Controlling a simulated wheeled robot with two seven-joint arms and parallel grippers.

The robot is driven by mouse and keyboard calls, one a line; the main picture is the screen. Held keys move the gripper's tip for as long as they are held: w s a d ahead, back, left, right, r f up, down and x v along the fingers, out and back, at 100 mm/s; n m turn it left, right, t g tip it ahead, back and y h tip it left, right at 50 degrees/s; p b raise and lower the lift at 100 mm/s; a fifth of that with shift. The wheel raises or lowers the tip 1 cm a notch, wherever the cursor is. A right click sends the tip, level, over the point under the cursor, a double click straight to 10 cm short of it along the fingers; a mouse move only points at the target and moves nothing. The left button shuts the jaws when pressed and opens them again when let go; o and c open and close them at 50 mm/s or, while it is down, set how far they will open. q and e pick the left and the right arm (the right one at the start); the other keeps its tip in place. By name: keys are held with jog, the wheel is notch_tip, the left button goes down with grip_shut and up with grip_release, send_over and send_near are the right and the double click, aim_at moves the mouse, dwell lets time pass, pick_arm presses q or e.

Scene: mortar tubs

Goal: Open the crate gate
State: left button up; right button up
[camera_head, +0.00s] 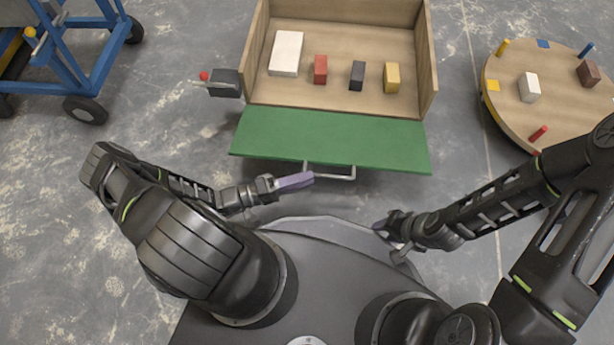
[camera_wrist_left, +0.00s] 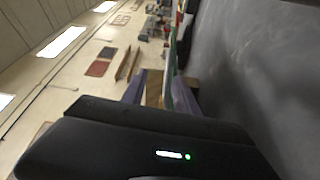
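The wooden crate (camera_head: 338,95) stands ahead of me in the head view. Its green gate (camera_head: 335,138) leans outward from the front towards me, its inside face showing. A grey bar handle (camera_head: 338,177) shows just beyond the gate's near edge. My left gripper (camera_head: 310,179) is beside the handle's left end; contact cannot be told. In the left wrist view its purple fingers (camera_wrist_left: 163,92) are apart, with a green strip of the gate (camera_wrist_left: 181,92) appearing between them, near the right finger. My right gripper (camera_head: 380,226) is lower right of the gate, away from it; its finger gap is unclear.
A grey block with a red knob (camera_head: 222,83) sits at the crate's left side. The crate holds a white block (camera_head: 286,53) and red, dark and yellow blocks. A round table (camera_head: 510,110) stands right, a blue cart (camera_head: 85,60) left.

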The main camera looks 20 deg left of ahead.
pick_arm(q)
jog(key=shift+a, duration=0.1)
jog(key=f+b+v, duration=0.2)
jog(key=b+v, duration=0.1)
jog(key=v, duration=0.5)
jog(key=shift+a, duration=0.4)
jog(key=shift+w, duration=0.1)
dwell(0.3)
dwell(0.5)
